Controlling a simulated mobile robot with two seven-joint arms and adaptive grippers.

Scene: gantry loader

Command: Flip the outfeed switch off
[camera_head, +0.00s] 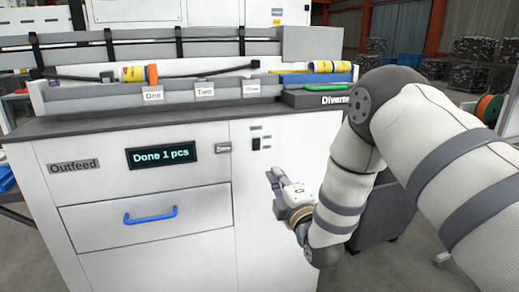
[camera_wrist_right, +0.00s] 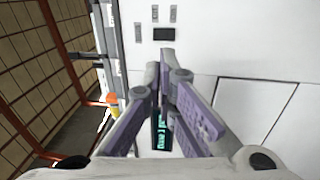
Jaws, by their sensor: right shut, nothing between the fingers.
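The outfeed cabinet (camera_head: 210,235) is white with an "Outfeed" label (camera_head: 74,166) and a lit display (camera_head: 162,155) reading "Done 1 pcs". A small black switch (camera_head: 256,144) sits on its front panel, right of the display, with small grey labels around it. The switch also shows in the right wrist view (camera_wrist_right: 164,34), just beyond the fingertips; its on or off position is too small to tell. My right gripper (camera_head: 271,177) is shut and empty, below and slightly right of the switch in the head view. It also shows in the right wrist view (camera_wrist_right: 167,56). My left gripper is out of view.
A drawer with a blue handle (camera_head: 150,216) is below the display. A dark grey bin (camera_head: 381,215) stands right of the cabinet.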

